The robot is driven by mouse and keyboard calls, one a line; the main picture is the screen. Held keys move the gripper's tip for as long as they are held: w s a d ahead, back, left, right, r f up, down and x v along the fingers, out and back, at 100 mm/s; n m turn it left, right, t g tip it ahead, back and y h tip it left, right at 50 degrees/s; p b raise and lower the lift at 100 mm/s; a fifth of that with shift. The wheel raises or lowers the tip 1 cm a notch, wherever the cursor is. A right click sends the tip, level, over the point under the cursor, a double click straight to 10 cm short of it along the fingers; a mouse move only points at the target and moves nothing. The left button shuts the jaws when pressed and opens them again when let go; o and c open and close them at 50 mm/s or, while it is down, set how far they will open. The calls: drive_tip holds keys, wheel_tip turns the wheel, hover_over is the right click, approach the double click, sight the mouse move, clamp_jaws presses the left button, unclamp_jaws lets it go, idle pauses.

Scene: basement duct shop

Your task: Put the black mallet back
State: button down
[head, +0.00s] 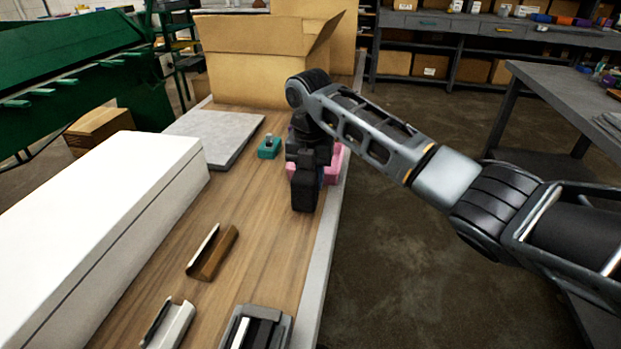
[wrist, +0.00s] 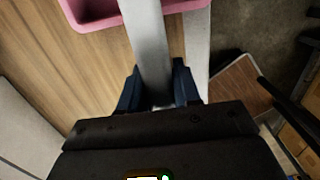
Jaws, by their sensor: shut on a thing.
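My gripper (wrist: 157,98) is shut on a straight light-grey bar (wrist: 150,45), which runs from between its dark blue fingers past the top edge of the wrist view. The bar looks like a tool handle, perhaps the mallet's; I cannot make out a black mallet head in the wrist view. In the head view my gripper (head: 308,178) is over the bench's right side, in front of a pink tray (head: 336,160). Dark parts overlap there, so I cannot separate a mallet from the gripper. The pink tray's rim (wrist: 90,24) also shows in the wrist view, with the bar passing over or beside it.
The wooden bench (head: 262,245) holds a long white box (head: 100,230), a grey slab (head: 215,135), a teal item (head: 269,146), a brown channel piece (head: 212,252), a metal channel piece (head: 168,325) and a dark holder (head: 255,330). An open cardboard box (head: 255,75) stands behind.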

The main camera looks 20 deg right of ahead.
drive_tip(key=shift+f, duration=0.3)
drive_tip(key=shift+f, duration=0.6)
drive_tip(key=c, duration=0.8)
unclamp_jaws()
drive_tip(key=r, duration=1.3)
drive_tip(key=shift+s+a+r+b, duration=0.1)
drive_tip(key=shift+s+a+b, duration=0.05)
drive_tip(key=shift+s+b, duration=0.15)
